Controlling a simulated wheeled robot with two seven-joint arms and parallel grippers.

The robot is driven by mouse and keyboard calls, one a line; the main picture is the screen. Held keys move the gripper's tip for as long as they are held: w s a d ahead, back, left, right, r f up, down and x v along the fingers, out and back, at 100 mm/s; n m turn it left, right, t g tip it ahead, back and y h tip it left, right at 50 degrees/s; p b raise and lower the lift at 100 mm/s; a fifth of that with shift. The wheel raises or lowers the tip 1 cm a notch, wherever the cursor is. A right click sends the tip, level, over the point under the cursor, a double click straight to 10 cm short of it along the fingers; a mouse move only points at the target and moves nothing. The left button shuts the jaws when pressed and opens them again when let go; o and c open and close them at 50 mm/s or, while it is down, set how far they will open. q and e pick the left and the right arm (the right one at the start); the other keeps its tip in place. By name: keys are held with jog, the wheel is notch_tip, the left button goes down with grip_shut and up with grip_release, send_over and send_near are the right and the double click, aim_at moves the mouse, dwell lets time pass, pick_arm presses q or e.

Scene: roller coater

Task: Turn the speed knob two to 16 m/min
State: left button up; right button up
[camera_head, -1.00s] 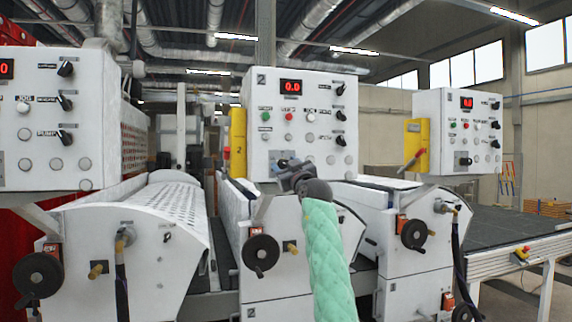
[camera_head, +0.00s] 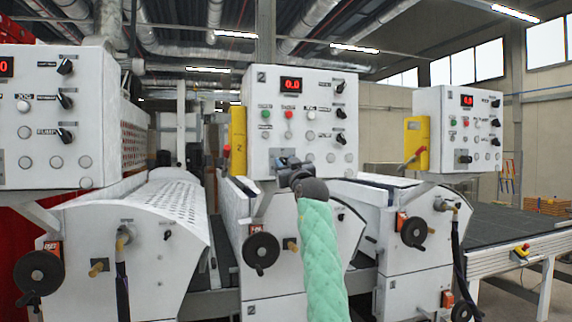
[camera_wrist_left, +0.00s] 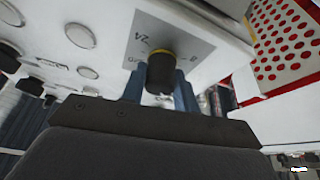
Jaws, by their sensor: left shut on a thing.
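The middle control panel (camera_head: 259,97) is a white box whose red display (camera_head: 291,85) reads 0.0. My left gripper (camera_head: 287,164) is at the lower part of this panel, at the end of my green-sleeved arm, and covers the knob there. My right gripper is not in view.
Similar panels stand at the left (camera_head: 45,150) and right (camera_head: 425,110). Below the middle panel is a black handwheel (camera_head: 261,254). A yellow box (camera_head: 237,140) is at the panel's left side. Buttons and black selector knobs (camera_head: 340,113) lie close above my gripper.

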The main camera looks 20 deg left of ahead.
pick_arm(q)
jog(key=shift+a+m+t+h, duration=0.1)
jog(key=shift+m+t+h, duration=0.45)
jog(key=shift+m, duration=0.65)
jog(key=m+h+p, duration=0.1)
jog(key=m, duration=0.1)
jog(key=shift+r+m+t, duration=0.1)
jog(key=shift+m+t, duration=0.25)
jog(key=shift+m, duration=0.05)
jog(key=m+h, duration=0.1)
jog(key=m, duration=0.1)
jog(key=shift+m+t+p, duration=0.3)
jog(key=shift+m, duration=0.1)
jog(key=m+h, duration=0.1)
jog(key=m, duration=0.1)
jog(key=m+h+p, duration=0.1)
jog(key=m+h, duration=0.1)
jog(key=m, duration=0.1)
jog(key=shift+m+h+p, duration=0.25)
jog(key=shift+m+p, duration=0.05)
jog(key=shift+m, duration=0.6)
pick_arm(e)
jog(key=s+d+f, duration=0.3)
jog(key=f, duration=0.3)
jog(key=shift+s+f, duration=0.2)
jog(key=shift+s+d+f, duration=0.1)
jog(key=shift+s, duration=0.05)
pick_arm(q)
jog(key=o, duration=1)
jog(key=shift+c, duration=0.2)
